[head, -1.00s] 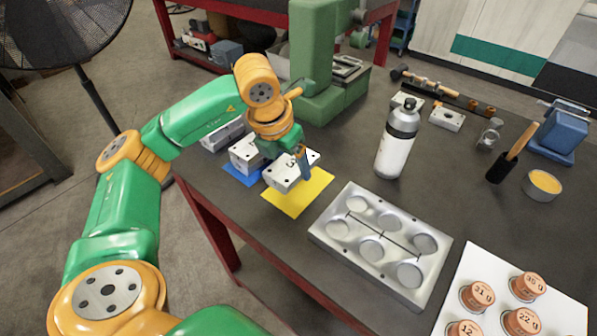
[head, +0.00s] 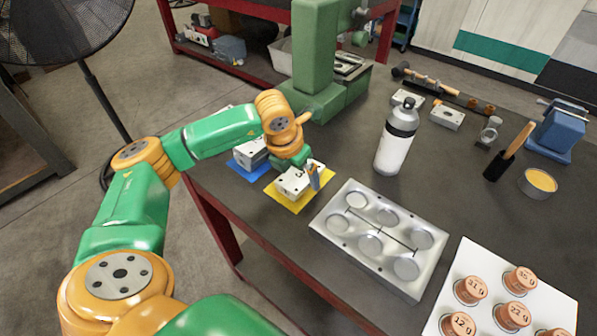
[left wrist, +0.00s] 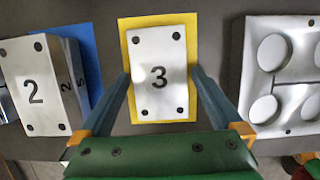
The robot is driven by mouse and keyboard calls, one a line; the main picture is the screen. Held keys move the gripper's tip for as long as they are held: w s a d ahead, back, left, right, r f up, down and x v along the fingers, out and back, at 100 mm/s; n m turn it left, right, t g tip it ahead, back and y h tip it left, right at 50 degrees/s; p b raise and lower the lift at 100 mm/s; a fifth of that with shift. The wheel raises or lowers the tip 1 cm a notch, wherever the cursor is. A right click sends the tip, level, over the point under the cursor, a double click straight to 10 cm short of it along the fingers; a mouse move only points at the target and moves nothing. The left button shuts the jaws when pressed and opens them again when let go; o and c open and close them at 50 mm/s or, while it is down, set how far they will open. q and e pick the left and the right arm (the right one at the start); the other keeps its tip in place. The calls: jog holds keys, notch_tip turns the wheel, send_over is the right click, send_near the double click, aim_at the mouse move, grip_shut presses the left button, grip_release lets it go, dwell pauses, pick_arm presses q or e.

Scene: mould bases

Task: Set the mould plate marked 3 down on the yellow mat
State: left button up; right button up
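The mould plate marked 3 (head: 292,183) is a pale metal block lying flat over the yellow mat (head: 272,190). In the left wrist view the plate (left wrist: 158,95) sits inside the outline of the mat (left wrist: 146,20), with yellow showing round it. It looks on the mat or very close above it; its underside is hidden. My left gripper (head: 305,178) points down over the plate. In the left wrist view its two blue-grey fingers (left wrist: 160,76) stand at the plate's two long sides and appear to touch them. My right gripper is not in view.
A block marked 2 (left wrist: 35,85) stands on a blue mat (left wrist: 82,45) close left. A metal mould with round cavities (head: 350,237) lies close right. A white bottle (head: 395,145) stands behind it. A white board with copper weights (head: 450,318) is at the front right.

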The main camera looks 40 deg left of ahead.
pick_arm(q)
jog(key=shift+r, duration=0.15)
jog(key=shift+r, duration=0.25)
jog(key=b+v, duration=0.1)
jog(key=v, duration=1)
jog(key=shift+s+r, duration=0.2)
jog(key=shift+r, duration=0.05)
